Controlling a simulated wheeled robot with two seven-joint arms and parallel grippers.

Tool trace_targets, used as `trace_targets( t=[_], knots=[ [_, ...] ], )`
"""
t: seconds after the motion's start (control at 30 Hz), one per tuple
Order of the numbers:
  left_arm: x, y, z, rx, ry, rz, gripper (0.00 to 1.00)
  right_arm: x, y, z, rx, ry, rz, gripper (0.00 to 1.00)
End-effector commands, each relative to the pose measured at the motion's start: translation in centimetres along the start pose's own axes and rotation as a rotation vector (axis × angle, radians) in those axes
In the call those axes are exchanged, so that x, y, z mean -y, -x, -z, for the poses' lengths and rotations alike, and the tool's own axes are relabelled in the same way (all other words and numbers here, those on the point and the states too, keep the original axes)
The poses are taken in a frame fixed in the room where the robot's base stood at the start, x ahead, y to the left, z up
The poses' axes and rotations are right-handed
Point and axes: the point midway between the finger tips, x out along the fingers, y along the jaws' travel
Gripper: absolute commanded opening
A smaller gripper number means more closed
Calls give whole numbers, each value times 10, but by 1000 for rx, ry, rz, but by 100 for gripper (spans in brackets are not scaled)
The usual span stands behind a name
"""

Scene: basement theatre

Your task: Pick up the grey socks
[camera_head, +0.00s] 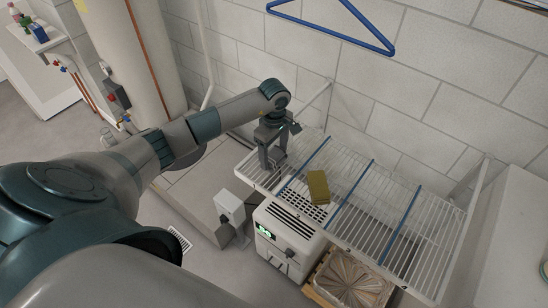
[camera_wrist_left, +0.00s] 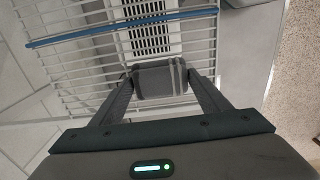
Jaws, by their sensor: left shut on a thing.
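The grey socks (camera_wrist_left: 155,79), a rolled grey bundle with pale stripes near one end, sit between the two fingers of my left gripper (camera_wrist_left: 160,85) in the left wrist view. The fingers are shut on them from both sides. In the head view my left gripper (camera_head: 272,160) points down at the left end of the white wire shelf (camera_head: 385,213). I cannot make out the socks clearly there, and I cannot tell whether they touch the wires. My right gripper is not in view.
A mustard-yellow block (camera_head: 318,187) lies on the shelf to the right of my left gripper. A white dehumidifier-like unit (camera_head: 285,240) stands below. The block wall is close behind.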

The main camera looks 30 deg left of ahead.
Motion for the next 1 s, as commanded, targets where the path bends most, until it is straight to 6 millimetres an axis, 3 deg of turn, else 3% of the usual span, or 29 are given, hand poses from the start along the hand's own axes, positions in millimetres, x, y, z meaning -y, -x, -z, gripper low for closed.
trace_targets(
  t=[0.33, 0.57, 1.0],
  knots=[
    [-1, 10, 1, -1, 1, -3, 48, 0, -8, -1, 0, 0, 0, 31],
    [-1, 40, -1, -2, -2, -5, 48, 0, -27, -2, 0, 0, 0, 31],
    [28, 89, -80, 1, -4, -4, 48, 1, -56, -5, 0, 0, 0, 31]
  ],
)
